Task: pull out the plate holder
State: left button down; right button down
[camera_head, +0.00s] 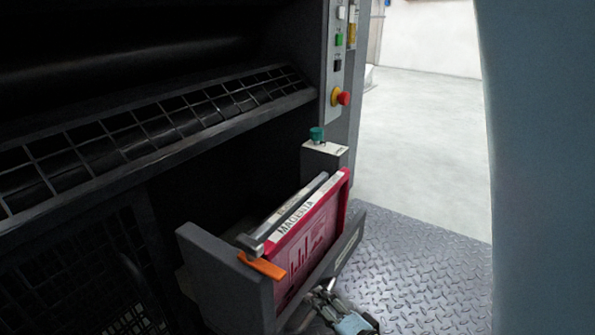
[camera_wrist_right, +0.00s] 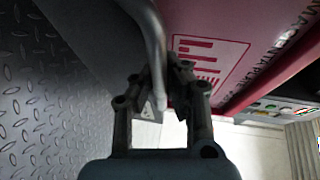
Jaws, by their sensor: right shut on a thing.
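The plate holder (camera_head: 225,278) is a dark grey tray that juts out from under the press. A magenta plate cassette (camera_head: 312,248) labelled "MAGENTA" stands in it, with an orange clip (camera_head: 262,267) at its near end. My right gripper (camera_head: 322,299) is at the holder's outer face, low in the head view. In the right wrist view the gripper (camera_wrist_right: 160,82) is shut on a grey bar handle (camera_wrist_right: 153,30) beside the magenta face (camera_wrist_right: 225,25). The lower end of the handle is partly hidden by the fingers. My left gripper is not in view.
A slatted guard (camera_head: 130,135) of the press runs above the holder. A red stop button (camera_head: 342,98) is on the panel above. Diamond-plate floor (camera_head: 415,275) lies clear to the right.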

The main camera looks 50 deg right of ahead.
jog(key=shift+s+d+f, duration=0.1)
jog(key=shift+s, duration=1.35)
jog(key=shift+s+d+f, duration=0.1)
jog(key=shift+s, duration=1.35)
jog(key=c, duration=1.3)
grip_release()
jog(key=shift+r, duration=0.1)
jog(key=shift+c, duration=0.2)
jog(key=shift+w, duration=0.1)
jog(key=v, duration=1.2)
